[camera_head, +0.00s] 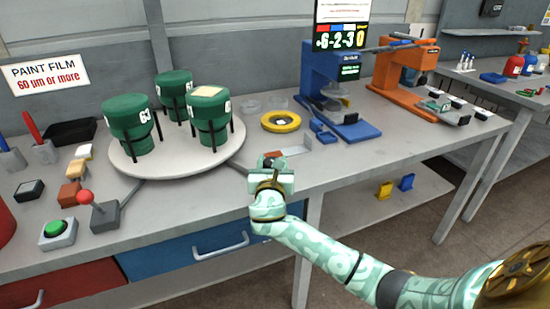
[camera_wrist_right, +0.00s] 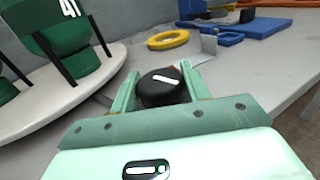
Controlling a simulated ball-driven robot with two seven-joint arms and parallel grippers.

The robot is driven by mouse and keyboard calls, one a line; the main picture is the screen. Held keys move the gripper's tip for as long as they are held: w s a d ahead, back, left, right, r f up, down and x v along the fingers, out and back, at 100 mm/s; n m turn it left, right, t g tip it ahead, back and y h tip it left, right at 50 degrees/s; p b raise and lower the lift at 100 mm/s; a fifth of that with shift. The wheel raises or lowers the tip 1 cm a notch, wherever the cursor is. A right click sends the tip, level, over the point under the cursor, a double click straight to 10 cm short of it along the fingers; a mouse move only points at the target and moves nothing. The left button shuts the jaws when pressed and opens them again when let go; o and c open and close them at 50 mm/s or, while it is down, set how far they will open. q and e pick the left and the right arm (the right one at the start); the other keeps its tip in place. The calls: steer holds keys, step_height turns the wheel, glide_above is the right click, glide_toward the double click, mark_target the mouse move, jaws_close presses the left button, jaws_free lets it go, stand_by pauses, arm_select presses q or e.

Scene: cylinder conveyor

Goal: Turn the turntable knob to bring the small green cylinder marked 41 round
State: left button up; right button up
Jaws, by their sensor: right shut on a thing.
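The round grey turntable (camera_head: 178,165) carries 3 green cylinders between black posts. One marked 63 (camera_head: 130,125) stands at front left, one (camera_head: 174,97) at the back, and one with a tan patch on top (camera_head: 209,115) at right. In the wrist view a green cylinder marked 41 (camera_wrist_right: 62,38) stands on the turntable; I cannot tell surely which it is in the head view. My right gripper (camera_head: 272,165) is at the bench's front edge, right of the turntable, shut on the black knob (camera_wrist_right: 163,88) with a white line. My left gripper is not in view.
A yellow ring (camera_head: 281,121) and a metal bracket (camera_head: 292,143) lie beyond the gripper. A blue stand (camera_head: 335,90) and an orange stand (camera_head: 404,68) are further right. A red-knobbed lever (camera_head: 104,212) and green button (camera_head: 55,230) are at left.

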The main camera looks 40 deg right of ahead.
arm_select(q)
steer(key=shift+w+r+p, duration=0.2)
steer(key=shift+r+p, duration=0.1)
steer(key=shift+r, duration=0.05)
arm_select(e)
steer(key=shift+m+g+h, duration=1)
steer(key=shift+g+h, duration=0.1)
steer(key=shift+h, duration=0.1)
steer(key=shift+m+g+h, duration=0.9)
steer(key=shift+m+g, duration=0.2)
steer(key=shift+g, duration=0.1)
steer(key=o, duration=1)
steer(key=shift+c, duration=0.2)
steer(key=shift+s+a, duration=0.2)
steer(key=shift+a, duration=0.25)
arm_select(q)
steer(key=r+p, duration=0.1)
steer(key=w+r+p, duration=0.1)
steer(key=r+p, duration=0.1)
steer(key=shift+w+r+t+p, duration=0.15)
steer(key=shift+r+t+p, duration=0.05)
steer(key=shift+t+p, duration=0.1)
arm_select(e)
steer(key=v, duration=1.5)
steer(key=shift+a, duration=0.15)
